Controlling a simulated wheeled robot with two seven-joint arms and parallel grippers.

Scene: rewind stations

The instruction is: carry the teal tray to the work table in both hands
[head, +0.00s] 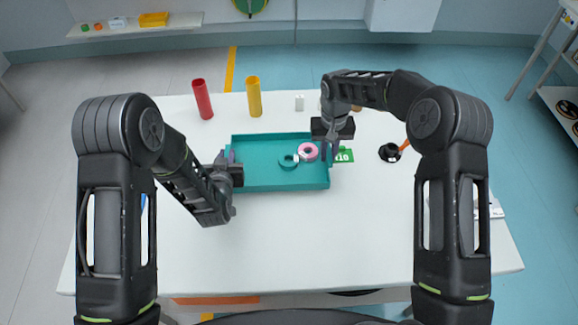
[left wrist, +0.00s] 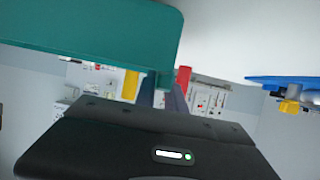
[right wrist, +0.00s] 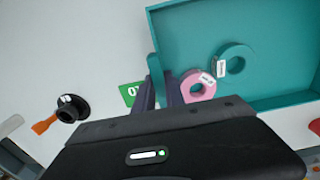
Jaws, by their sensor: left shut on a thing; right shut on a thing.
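The teal tray (head: 265,179) lies over the middle of the white work table (head: 270,245), and I cannot tell whether it touches the top. A teal ring (head: 288,161) and a pink ring (head: 308,151) lie in it at its right half. My left gripper (head: 231,160) is shut on the tray's left side; the left wrist view shows the tray's underside (left wrist: 90,30) above the fingers. My right gripper (head: 326,146) is shut on the tray's right side, its fingers at the handle (right wrist: 157,75) in the right wrist view.
A red cylinder (head: 202,98) and a yellow cylinder (head: 253,96) stand behind the tray. A green card (head: 345,156) lies right of the tray, with a black round object (head: 389,152) and orange-handled tool (head: 404,146) farther right. The table's front is clear.

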